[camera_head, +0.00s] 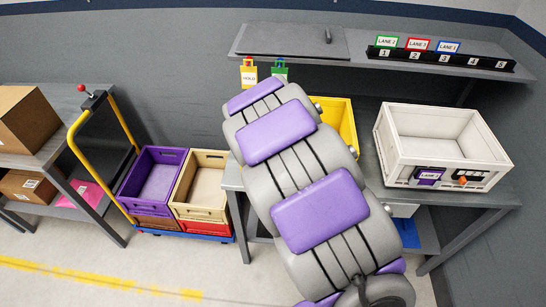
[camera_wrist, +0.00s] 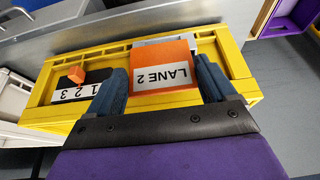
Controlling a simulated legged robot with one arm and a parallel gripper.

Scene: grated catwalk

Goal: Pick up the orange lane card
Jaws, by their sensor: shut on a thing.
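The orange lane card (camera_wrist: 165,65) shows in the wrist view with a white "LANE 2" label, upside down in the picture. My gripper (camera_wrist: 162,80) has its two blue-grey fingers on either side of the card and is shut on it. The card is in front of the yellow crate (camera_wrist: 240,63); I cannot tell whether it still touches the crate's holder. In the head view the yellow crate (camera_head: 347,125) is on the bench, partly hidden by my arm. My gripper and the orange card are hidden there.
A white crate (camera_head: 393,150) with a purple card (camera_head: 429,176) stands right on the bench. An upper shelf (camera_head: 293,41) holds a rack (camera_head: 440,62) with green, red and blue cards. Purple (camera_head: 130,178) and tan crates (camera_head: 200,207) stand on a cart at left.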

